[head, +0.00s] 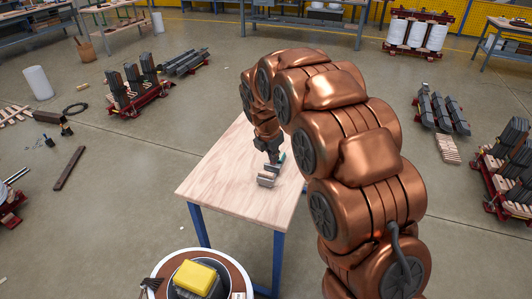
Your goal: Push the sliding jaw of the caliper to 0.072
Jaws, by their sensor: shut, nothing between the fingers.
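A small grey device, which looks like the caliper (267,180), lies on the light wooden table (225,180). It is too small here to read a scale or tell the sliding jaw's position. My gripper (273,160) is shut and points down just behind the caliper, low over the table. I cannot tell whether its fingertips touch the sliding jaw. A small teal part (282,158) shows beside the fingertips. My arm hides the table's far right part.
The table's left and front areas are bare. A round stand (160,270) with a yellow block (195,277) in a dark container is in front of the table. Racks with dark bars (135,90) stand on the floor well away.

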